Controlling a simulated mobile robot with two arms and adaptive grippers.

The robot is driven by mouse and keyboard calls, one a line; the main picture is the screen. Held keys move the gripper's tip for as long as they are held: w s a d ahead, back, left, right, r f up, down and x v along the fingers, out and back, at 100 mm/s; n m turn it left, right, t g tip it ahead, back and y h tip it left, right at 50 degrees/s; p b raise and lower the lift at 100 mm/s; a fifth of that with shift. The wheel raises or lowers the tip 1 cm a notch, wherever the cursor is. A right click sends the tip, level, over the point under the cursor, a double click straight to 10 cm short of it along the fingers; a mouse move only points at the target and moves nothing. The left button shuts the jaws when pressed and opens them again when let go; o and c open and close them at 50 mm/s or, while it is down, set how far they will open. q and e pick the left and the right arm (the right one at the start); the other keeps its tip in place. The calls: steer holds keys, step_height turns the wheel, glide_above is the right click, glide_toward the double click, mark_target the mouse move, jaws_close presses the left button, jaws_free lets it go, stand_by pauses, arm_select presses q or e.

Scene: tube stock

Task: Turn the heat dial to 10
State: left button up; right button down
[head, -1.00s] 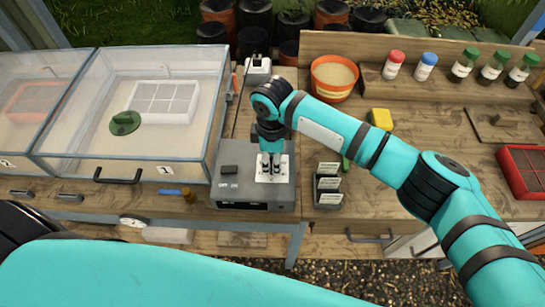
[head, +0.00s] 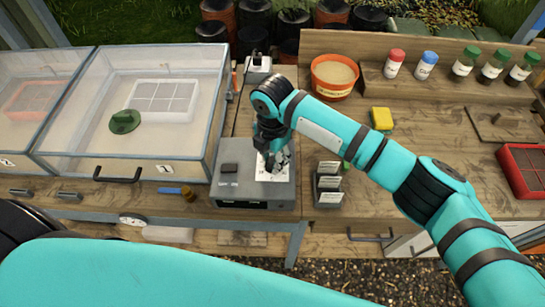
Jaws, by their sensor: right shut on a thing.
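A grey control box (head: 236,192) sits at the front edge of the bench. It has a dark rocker switch (head: 230,169) marked off and on at its left, and a white scale plate (head: 286,174) at its right. My right gripper (head: 274,164) points down over this plate, shut on the heat dial. The gripper covers the dial, so its pointer and most of the scale numbers cannot be read. A display strip on the box front is too dark to read. My left gripper is not in view.
A clear-lidded propagator (head: 170,60) marked 1 stands just left of the box, a second one beyond it. Black label holders (head: 328,184) stand close to the box's right. A terracotta pot (head: 334,76), yellow sponge (head: 381,118) and capped bottles lie farther back.

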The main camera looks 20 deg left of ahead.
mark_target(273, 161)
steer(key=n+b, duration=0.1)
steer(key=n, duration=0.5)
steer(key=n+b, duration=0.1)
steer(key=n, duration=0.5)
steer(key=shift+w+r, duration=0.1)
steer(key=shift+n, duration=0.3)
stand_by(0.3)
steer(key=c, duration=1)
jaws_free()
step_height(273, 161, up, 12)
steer(key=shift+f, duration=0.1)
